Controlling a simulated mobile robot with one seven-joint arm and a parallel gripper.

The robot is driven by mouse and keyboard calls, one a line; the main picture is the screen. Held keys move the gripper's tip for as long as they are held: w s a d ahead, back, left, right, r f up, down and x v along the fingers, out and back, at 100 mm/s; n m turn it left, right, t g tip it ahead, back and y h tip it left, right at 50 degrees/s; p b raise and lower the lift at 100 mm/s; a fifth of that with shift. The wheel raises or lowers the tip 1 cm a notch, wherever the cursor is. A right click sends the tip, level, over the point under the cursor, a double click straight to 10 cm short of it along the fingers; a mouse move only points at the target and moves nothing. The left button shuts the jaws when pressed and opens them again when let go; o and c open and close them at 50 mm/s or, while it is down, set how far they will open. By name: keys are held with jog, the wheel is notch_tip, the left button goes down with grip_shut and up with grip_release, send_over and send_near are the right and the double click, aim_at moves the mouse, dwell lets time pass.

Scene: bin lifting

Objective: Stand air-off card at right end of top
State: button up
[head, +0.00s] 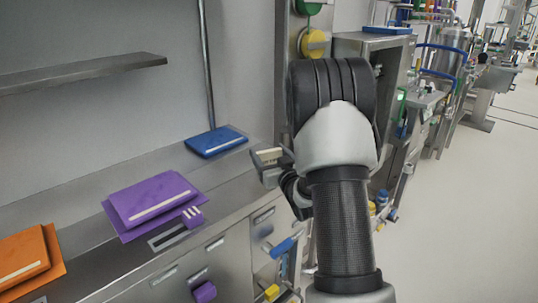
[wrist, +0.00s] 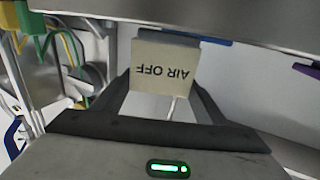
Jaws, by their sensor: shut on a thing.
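The air-off card (wrist: 165,68) is a small cream plate reading "AIR OFF", upside down in the wrist view, with a thin pale stem below it. My gripper (wrist: 165,92) is shut on it, a dark finger at each side. In the head view the card (head: 268,154) shows as a small pale block at my gripper (head: 270,170). Both appear over or close to the right end of the steel top (head: 228,176). My arm hides part of that end. I cannot tell whether the card touches the top.
A blue folder (head: 216,141) lies at the back of the top, left of the card. Purple folders (head: 152,202) and orange folders (head: 28,257) lie further left. A wall shelf (head: 80,74) is above. A steel cabinet (head: 385,48) stands behind my arm. Floor at right is open.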

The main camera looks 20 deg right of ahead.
jog(key=shift+f, duration=0.25)
jog(key=o, duration=1.1)
jog(key=shift+r, duration=0.1)
